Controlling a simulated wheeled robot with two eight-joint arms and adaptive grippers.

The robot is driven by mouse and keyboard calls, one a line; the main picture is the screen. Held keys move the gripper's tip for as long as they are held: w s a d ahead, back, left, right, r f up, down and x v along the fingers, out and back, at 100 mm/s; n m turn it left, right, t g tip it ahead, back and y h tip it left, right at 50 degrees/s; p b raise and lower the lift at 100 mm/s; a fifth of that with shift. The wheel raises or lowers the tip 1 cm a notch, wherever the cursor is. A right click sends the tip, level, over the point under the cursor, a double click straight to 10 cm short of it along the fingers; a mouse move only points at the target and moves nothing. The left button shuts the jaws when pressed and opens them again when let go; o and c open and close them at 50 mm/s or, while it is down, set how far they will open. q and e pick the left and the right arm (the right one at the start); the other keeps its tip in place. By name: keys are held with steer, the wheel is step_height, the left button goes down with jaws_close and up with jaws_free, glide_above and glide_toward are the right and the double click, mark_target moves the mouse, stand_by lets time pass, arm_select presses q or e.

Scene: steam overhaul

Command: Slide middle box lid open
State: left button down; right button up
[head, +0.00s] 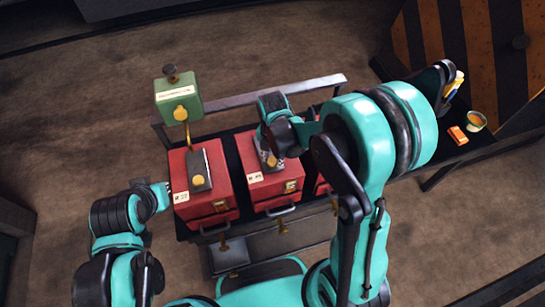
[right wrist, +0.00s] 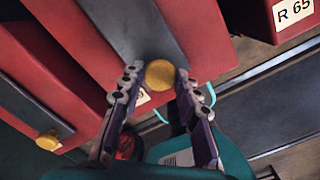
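The middle red box (head: 285,181), labelled R 49, stands between two other red boxes. Its grey lid strip (right wrist: 135,30) carries a round yellow knob (right wrist: 159,74). My right gripper (right wrist: 158,77) is over this lid, fingers on either side of the knob. A narrow gap seems to remain at each side, so it looks open around the knob. In the head view my right gripper (head: 267,150) and arm hide most of the lid. My left gripper (head: 160,193) is low beside the left red box (head: 212,209); its fingers are not clear.
The left box has its own grey lid and yellow knob (head: 197,180). A green box (head: 179,104) rises behind it. The right box (head: 320,185) is mostly hidden by my arm; its R 65 label (right wrist: 294,10) shows. An orange block (head: 458,135) and bowl (head: 476,121) are far right.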

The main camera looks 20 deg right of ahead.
jaws_close()
steer(key=s, duration=0.7)
steer(key=shift+d, duration=0.1)
steer(key=o, duration=1)
jaws_free()
steer(key=shift+o, duration=0.2)
step_height(320, 180, up, 12)
